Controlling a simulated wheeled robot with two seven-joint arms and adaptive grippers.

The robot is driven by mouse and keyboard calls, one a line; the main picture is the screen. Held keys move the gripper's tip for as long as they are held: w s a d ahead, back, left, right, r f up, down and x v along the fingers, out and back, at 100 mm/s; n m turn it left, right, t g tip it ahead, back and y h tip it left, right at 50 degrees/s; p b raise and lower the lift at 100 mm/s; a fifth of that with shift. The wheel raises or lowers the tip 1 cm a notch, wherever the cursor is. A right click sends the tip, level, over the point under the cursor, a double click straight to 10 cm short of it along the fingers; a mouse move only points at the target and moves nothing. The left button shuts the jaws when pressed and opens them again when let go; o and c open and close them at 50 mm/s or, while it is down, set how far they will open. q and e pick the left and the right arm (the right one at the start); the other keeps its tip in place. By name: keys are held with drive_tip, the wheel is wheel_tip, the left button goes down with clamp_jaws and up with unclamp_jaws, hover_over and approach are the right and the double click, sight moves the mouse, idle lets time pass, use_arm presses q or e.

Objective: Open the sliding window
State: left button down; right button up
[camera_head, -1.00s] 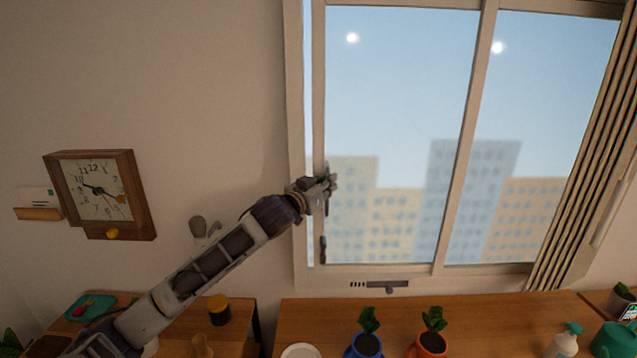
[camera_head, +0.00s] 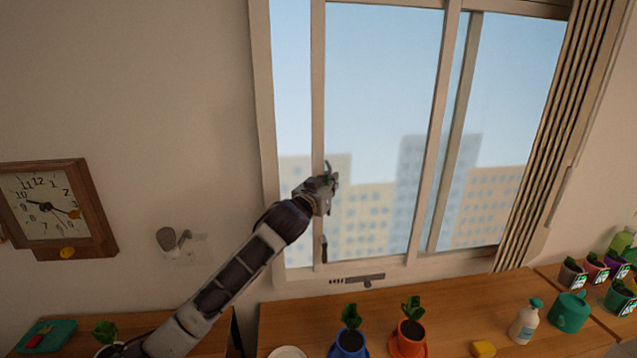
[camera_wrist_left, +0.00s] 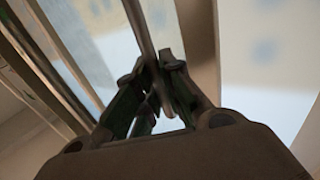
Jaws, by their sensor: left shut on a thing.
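The sliding window (camera_head: 318,90) has a pale frame, and its moving pane stands partly to the right, leaving an open-looking strip between its left stile and the left jamb (camera_head: 262,120). A dark vertical handle (camera_head: 323,250) sits on that left stile. My left gripper (camera_head: 326,186) is at the handle, in front of the stile, and covers its middle. In the left wrist view, the handle bar (camera_wrist_left: 143,35) runs down between the two fingers (camera_wrist_left: 150,85), which are shut on it. My right gripper is not in view.
A wooden counter (camera_head: 440,310) below the window holds a blue potted plant (camera_head: 350,342), an orange potted plant (camera_head: 410,335), a soap bottle (camera_head: 525,322) and a teal watering can (camera_head: 570,312). A pleated curtain (camera_head: 545,130) hangs at the window's right. A clock (camera_head: 45,208) hangs left.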

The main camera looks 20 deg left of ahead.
use_arm(q)
approach(389, 180)
drive_tip(key=w, duration=0.1)
drive_tip(key=w+r, duration=0.1)
drive_tip(key=w, duration=0.1)
drive_tip(key=w+d+r, duration=0.1)
drive_tip(key=shift+w+r+b, duration=0.2)
drive_tip(key=shift+w+b, duration=0.1)
drive_tip(key=shift+w, duration=0.1)
idle(0.3)
drive_tip(key=c, duration=1.5)
unclamp_jaws()
drive_tip(key=shift+s, duration=0.15)
drive_tip(key=shift+s+a, duration=0.2)
drive_tip(key=shift+s, duration=5.65)
